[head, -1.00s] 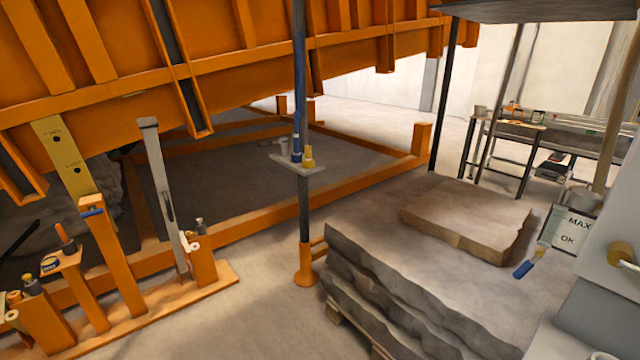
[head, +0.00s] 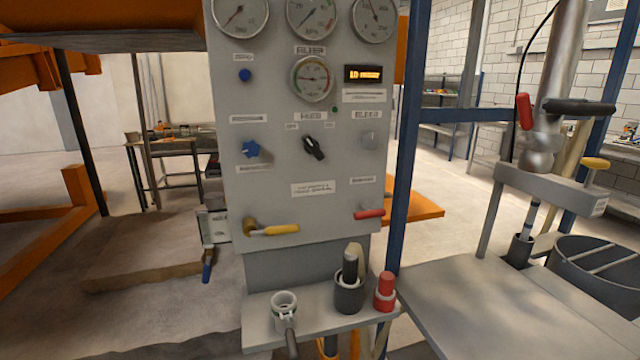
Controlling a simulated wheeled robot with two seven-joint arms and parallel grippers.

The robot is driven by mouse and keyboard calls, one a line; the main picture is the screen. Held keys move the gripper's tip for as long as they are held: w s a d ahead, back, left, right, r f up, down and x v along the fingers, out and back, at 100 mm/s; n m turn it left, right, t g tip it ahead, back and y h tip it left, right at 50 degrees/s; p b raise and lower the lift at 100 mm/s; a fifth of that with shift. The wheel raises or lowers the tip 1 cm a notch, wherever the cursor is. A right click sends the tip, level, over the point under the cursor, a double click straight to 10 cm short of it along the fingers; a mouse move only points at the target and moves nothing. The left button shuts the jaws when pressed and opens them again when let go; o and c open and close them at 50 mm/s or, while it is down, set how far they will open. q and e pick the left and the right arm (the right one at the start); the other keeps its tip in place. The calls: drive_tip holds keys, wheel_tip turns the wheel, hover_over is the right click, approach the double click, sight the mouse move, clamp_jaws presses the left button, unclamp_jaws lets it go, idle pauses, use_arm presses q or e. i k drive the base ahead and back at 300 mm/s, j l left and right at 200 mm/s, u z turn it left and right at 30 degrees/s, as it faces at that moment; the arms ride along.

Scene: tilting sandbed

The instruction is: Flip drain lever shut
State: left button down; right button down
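A grey control panel (head: 300,160) stands upright near the middle of the head view. A yellow-handled lever (head: 272,230) on a brass fitting lies nearly level at its lower left. A short red-handled lever (head: 369,214) sits at its lower right, also nearly level. A blue-handled lever (head: 207,268) hangs downward below a small pale gauge plate (head: 214,228) beside the panel's left edge. The small labels are too blurred to tell which lever is the drain lever. Neither of my grippers is in view.
A shelf (head: 262,328) below the panel holds a metal cup with a handle (head: 284,308), a dark container (head: 349,292) and a red cylinder (head: 385,290). A blue post (head: 407,130) rises right of the panel. A grey worktable (head: 490,310) fills the lower right.

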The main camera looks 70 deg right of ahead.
sight(207, 266)
drive_tip(key=z, duration=2.05)
